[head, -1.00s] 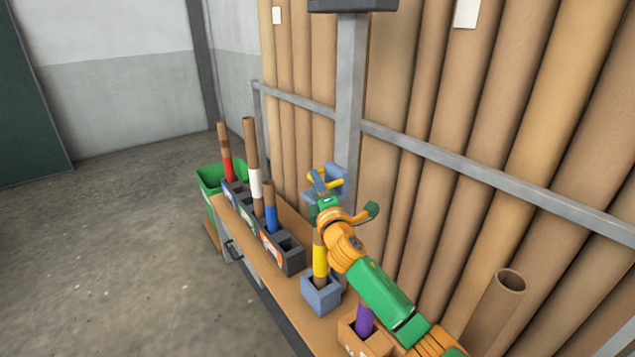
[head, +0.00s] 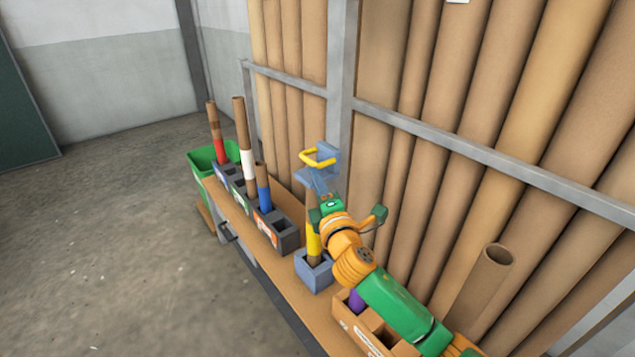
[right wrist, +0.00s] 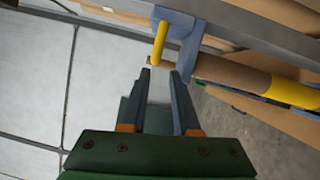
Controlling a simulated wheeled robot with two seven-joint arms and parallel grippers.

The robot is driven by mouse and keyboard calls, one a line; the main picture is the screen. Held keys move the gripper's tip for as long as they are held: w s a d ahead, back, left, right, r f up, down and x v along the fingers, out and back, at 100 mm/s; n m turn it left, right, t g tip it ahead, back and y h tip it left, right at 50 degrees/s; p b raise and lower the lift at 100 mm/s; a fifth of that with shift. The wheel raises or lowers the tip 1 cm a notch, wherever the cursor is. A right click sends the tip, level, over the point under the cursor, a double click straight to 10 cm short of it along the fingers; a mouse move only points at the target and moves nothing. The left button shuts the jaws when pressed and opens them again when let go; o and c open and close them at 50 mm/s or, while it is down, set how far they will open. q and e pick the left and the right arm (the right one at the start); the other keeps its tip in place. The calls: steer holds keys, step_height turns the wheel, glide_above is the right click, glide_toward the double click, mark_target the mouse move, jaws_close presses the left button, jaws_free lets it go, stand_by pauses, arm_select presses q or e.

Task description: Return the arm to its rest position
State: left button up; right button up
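My right arm, green and orange, reaches up from the lower right in the head view. Its gripper (head: 318,182) is just below a blue-grey bracket (head: 329,160) with a yellow handle (head: 316,157). There the bracket (right wrist: 187,45) and yellow handle (right wrist: 160,43) lie just beyond the fingertips. A cardboard tube with a yellow band (right wrist: 292,92) passes by the bracket; its yellow band also shows in the head view (head: 313,243), partly hidden by my gripper. My left gripper is out of view.
A narrow bench (head: 285,279) carries holders with red-, white- and blue-banded tubes, a blue-grey holder (head: 313,272) and a cardboard box (head: 362,326) with a purple-banded tube. Tall cardboard rolls (head: 440,180) and a grey rail (head: 480,155) stand close behind my arm. Open floor lies left.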

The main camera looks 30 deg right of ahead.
steer(key=s+a+f+m+g+y, duration=0.1)
steer(key=s+a+f+m+g, duration=0.25)
steer(key=s+f, duration=0.4)
steer(key=s+a+f+m+g+y, duration=0.15)
steer(key=s+f+m+g, duration=0.3)
steer(key=f, duration=0.55)
steer(key=s+a+f+m+g+y, duration=0.25)
steer(key=s+a+f, duration=0.2)
steer(key=s, duration=0.45)
steer(key=s+a+f+m+g+y, duration=0.1)
steer(key=s+a+f+m+g, duration=0.3)
steer(key=s, duration=0.4)
step_height(320, 180, down, 10)
steer(key=s+g+p, duration=0.1)
steer(key=s+p, duration=0.2)
steer(key=p, duration=0.4)
steer(key=s+d+f+g+p, duration=0.1)
steer(key=s+f+p, duration=0.3)
steer(key=s, duration=0.7)
steer(key=shift+d+f+n, duration=0.35)
steer(key=shift+f, duration=0.05)
